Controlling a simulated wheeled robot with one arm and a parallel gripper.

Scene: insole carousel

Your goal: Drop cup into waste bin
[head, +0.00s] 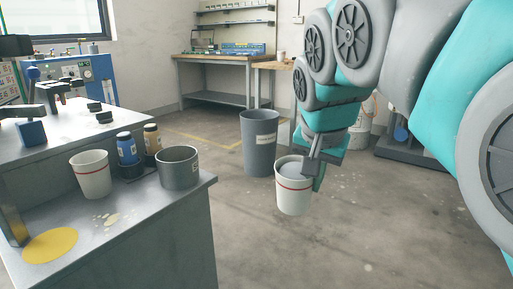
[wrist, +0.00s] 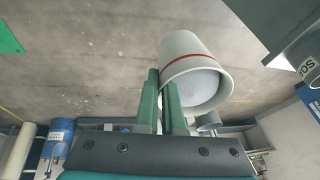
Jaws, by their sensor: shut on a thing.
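A white cup with a red stripe (head: 293,199) hangs in the air in the head view, mouth up. My gripper (head: 316,167) is shut on its rim at the right side. In the wrist view the cup (wrist: 190,52) is beyond the fingers (wrist: 166,98), with its mouth toward the camera. A tall grey waste bin with a pale label (head: 257,158) stands on the floor behind and left of the cup. The cup is apart from the bin. A second white cup with a red stripe (head: 91,177) stands on the grey workbench (head: 150,222) at the left.
A grey pot (head: 179,168) stands at the bench's right edge, beside a blue bottle (head: 126,148) and a tan bottle (head: 152,139). A yellow disc (head: 50,245) lies in front. A far table (head: 216,62) stands behind the bin. The floor around the bin is open.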

